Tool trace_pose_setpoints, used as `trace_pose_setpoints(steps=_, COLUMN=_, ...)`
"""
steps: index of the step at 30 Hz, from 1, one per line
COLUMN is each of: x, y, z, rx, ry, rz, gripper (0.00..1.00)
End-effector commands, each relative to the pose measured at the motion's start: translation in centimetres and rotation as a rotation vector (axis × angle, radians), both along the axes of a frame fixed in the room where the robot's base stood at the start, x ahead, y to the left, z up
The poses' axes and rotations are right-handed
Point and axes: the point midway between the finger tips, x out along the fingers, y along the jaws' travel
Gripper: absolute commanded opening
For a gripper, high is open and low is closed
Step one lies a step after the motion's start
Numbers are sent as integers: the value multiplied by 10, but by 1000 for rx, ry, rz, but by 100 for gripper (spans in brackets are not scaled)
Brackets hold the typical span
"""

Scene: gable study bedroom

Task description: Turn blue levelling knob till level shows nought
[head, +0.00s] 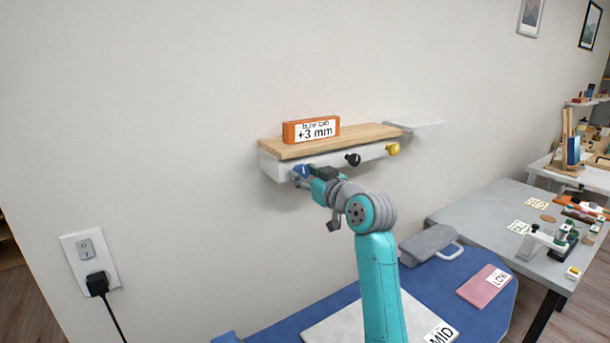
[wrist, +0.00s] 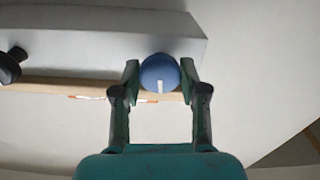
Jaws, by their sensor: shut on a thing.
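The blue levelling knob (wrist: 159,73) sits at one end of the shelf's white front rail and has a white mark on its face. In the head view the knob (head: 302,170) is partly covered by my gripper. My gripper (wrist: 160,80) is shut on the knob, one finger on each side. The orange level (head: 311,130) stands on the wooden shelf top (head: 360,136) and its display reads "+3 mm". Smaller text above the reading is too blurred to make out for certain.
A black knob (head: 353,159) and a yellow knob (head: 393,149) are farther right on the same rail. A blue-covered surface (head: 290,328) lies below, with a grey table (head: 490,210) at right. A wall socket with a black plug (head: 97,284) is at left.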

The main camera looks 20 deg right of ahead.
Motion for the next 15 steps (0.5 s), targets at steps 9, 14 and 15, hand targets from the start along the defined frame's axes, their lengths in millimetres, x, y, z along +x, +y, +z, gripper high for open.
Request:
trace_pose_setpoints(steps=9, x=0, y=0, z=0, rx=-249, ry=-80, rz=0, gripper=8)
trace_pose_setpoints(steps=14, x=0, y=0, z=0, rx=-380, ry=-122, rz=0, gripper=8)
trace_pose_setpoints(steps=15, x=0, y=0, z=0, rx=-410, ry=-132, rz=0, gripper=8)
